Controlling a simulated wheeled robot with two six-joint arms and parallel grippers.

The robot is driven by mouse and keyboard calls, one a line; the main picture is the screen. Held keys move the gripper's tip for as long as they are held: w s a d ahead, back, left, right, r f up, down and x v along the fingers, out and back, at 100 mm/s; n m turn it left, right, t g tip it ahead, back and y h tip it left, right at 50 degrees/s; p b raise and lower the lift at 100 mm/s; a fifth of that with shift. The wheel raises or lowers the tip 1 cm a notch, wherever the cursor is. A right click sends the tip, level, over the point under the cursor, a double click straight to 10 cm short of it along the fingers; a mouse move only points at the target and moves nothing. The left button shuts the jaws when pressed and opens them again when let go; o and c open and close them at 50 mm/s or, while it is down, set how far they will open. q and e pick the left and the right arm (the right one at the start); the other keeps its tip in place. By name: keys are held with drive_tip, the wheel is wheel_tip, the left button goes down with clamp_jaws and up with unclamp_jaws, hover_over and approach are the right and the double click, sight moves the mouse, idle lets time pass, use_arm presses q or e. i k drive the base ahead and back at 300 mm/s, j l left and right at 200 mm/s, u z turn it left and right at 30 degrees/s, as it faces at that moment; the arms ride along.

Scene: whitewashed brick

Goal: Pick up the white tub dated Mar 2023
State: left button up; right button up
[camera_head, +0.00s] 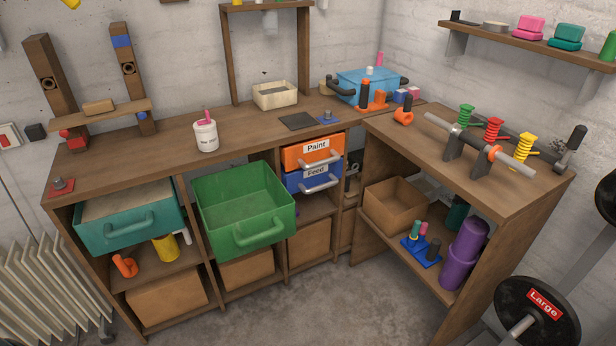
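A white tub (205,136) stands upright on the long wooden workbench (165,150), near its front edge and left of the middle. It has dark lettering on its front that is too small to read surely, and a pink item (207,115) sticks up at its top. Nothing touches the tub from the sides. Neither of my grippers is in view.
An open green drawer (245,232) juts out below the tub, and a teal drawer (128,232) juts out to its left. A cream box (275,95) and a dark flat plate (297,121) lie to its right. The benchtop around the tub is clear.

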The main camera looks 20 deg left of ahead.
sight(207, 139)
drive_tip(key=u, duration=1.3)
drive_tip(key=i+l+z, duration=0.15)
drive_tip(key=z, duration=0.15)
drive_tip(key=l, duration=0.1)
